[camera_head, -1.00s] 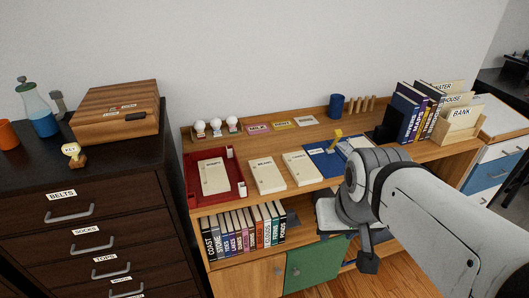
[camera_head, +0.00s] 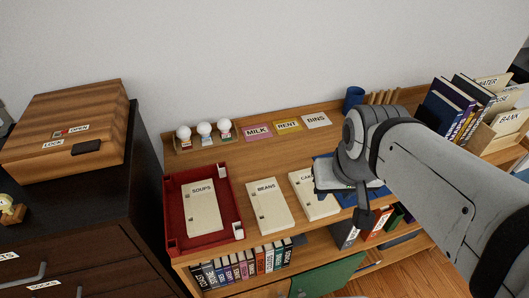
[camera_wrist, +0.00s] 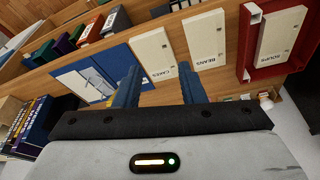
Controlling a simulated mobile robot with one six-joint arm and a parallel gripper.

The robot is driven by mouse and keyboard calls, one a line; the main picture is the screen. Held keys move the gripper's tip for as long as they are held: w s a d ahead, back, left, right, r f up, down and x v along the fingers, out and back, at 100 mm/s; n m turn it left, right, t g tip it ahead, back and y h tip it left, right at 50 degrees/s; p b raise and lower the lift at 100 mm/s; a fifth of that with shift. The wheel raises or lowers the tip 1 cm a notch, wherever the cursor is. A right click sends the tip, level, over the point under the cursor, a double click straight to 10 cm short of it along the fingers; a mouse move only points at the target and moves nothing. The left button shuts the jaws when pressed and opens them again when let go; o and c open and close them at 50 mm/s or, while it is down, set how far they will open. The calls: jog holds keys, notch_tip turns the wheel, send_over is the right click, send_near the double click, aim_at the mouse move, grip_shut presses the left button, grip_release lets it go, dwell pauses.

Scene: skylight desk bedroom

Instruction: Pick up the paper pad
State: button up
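What looks like the paper pad, a flat white rectangle (camera_wrist: 84,84), lies on a blue board (camera_wrist: 112,62) in the wrist view, left of my fingers. In the head view only edges of the blue board (camera_head: 376,191) show; my arm hides the pad there. My gripper (camera_wrist: 158,88) is open and empty, its two blue fingers apart. In the wrist view the fingers point toward the desk top near the white CAKES book (camera_wrist: 158,52). The left fingertip overlaps the board's edge in the picture; I cannot tell the height between them.
A white BEANS book (camera_head: 269,205) lies beside the CAKES book, and a SOUPS book (camera_head: 202,208) lies in a red tray (camera_head: 236,232). A blue cup (camera_head: 354,98), pegs and upright folders stand at the back right. Label cards and bulbs line the back.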

aim_at(269, 202)
jog(key=shift+w, duration=0.15)
jog(key=shift+o, duration=0.4)
